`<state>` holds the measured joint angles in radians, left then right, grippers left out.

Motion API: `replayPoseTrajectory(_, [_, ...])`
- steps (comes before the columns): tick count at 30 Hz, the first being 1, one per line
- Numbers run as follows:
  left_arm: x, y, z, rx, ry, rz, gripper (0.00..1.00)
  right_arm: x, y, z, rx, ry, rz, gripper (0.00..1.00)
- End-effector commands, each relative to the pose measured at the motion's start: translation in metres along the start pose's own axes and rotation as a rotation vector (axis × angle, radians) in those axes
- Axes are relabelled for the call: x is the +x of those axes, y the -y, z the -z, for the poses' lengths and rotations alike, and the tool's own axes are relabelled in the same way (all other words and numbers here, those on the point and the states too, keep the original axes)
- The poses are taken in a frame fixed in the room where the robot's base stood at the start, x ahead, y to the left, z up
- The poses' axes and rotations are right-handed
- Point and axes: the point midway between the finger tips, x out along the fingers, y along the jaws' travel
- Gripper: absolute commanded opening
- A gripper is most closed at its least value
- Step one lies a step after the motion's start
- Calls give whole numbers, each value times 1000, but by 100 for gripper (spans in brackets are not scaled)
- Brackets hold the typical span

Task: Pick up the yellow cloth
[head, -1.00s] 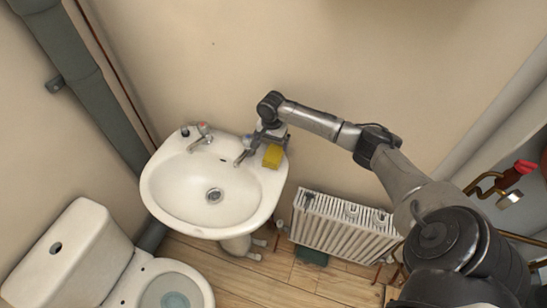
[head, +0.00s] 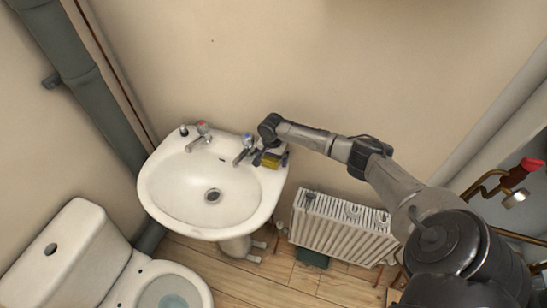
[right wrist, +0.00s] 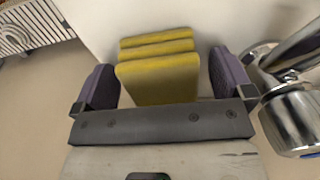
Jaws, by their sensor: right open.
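The yellow cloth (head: 274,160) lies folded on the back right corner of the white sink (head: 163,210). My right gripper (head: 270,160) is down over it. In the right wrist view the folded cloth (right wrist: 158,68) stands between the two purple-padded fingers of my right gripper (right wrist: 162,85). The fingers are open, one on each side of the cloth, with a gap on both sides. In the head view the gripper hides part of the cloth. My left gripper is not in view.
A chrome tap (head: 243,150) stands close to the left of my right gripper; it shows large in the right wrist view (right wrist: 290,110). Another tap (head: 203,130) is further left. A white radiator (head: 340,228) is below right, and a toilet (head: 75,250) at lower left.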

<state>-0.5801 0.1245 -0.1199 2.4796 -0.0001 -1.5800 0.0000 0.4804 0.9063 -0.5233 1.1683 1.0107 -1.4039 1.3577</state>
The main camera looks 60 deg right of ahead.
Motion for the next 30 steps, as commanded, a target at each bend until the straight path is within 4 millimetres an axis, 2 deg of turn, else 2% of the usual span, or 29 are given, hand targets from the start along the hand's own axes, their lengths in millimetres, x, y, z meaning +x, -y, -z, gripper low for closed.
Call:
replayPoseTrajectory(7, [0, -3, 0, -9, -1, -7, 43, 2, 0, 0, -1, -1, 1, 98])
replayPoseTrajectory(24, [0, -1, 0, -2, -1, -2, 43, 1, 0, 0, -1, -1, 1, 43])
replayPoseTrajectory(30, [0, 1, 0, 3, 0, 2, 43, 1, 0, 0, -1, -1, 1, 41])
